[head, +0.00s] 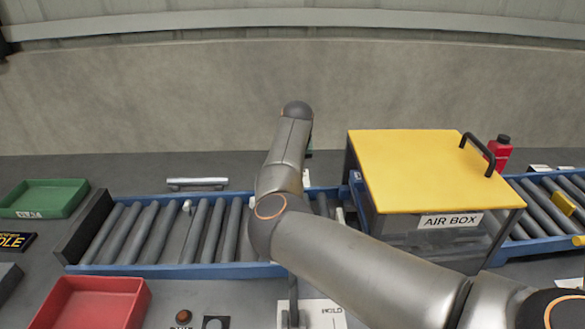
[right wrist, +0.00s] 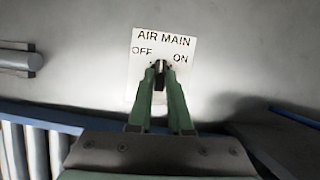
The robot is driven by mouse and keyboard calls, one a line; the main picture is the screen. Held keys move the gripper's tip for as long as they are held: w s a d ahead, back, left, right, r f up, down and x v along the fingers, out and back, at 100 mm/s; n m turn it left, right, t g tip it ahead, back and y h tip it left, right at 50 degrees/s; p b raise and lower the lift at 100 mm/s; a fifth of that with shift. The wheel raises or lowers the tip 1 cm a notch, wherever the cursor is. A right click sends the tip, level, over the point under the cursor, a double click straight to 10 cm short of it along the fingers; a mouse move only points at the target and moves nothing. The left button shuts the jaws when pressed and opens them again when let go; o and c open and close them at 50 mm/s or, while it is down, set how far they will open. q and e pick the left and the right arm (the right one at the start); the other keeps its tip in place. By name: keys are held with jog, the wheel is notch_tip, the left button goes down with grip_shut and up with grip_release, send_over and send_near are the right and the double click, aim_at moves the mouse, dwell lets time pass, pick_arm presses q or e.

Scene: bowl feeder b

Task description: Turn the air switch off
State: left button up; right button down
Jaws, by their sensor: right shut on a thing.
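The air switch is a small dark lever (right wrist: 161,82) on a white plate (right wrist: 145,88) in the right wrist view. The plate reads AIR MAIN, with OFF at the left and ON at the right. My right gripper (right wrist: 161,72) has its green fingers shut on the lever. The fingers hide much of the lever, and it looks roughly upright between the two words; I cannot tell its exact setting. In the head view my right arm hides the switch and nearly all of the gripper. My left gripper is not in view.
A roller conveyor (head: 180,268) with blue rails runs below the switch area. The yellow-lidded air box (head: 425,165) stands right of my arm, with a red bottle (head: 499,152) behind it. Green (head: 45,198) and red (head: 92,305) trays lie at the left. A metal bar handle (right wrist: 18,60) is near the plate.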

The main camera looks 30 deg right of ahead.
jog(key=n+y, duration=0.1)
jog(key=n, duration=0.1)
jog(key=shift+d+n+b, duration=0.15)
jog(key=shift+n+b, duration=0.15)
jog(key=shift+n, duration=0.1)
jog(key=shift+f+n+t+y+b, duration=0.1)
jog(key=shift+n+t+y+b, duration=0.25)
jog(key=shift+n, duration=0.45)
jog(key=shift+d+n+y+b, duration=0.15)
jog(key=shift+n+y+b, duration=0.35)
jog(key=shift+n, duration=1.1)
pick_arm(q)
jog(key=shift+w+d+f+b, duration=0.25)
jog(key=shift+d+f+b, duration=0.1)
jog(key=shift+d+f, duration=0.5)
pick_arm(e)
jog(key=shift+n+y, duration=0.25)
jog(key=shift+n, duration=0.05)
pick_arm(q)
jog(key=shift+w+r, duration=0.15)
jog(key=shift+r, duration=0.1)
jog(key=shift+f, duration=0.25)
pick_arm(e)
jog(key=c, duration=0.8)
grip_release()
jog(key=shift+c, duration=0.2)
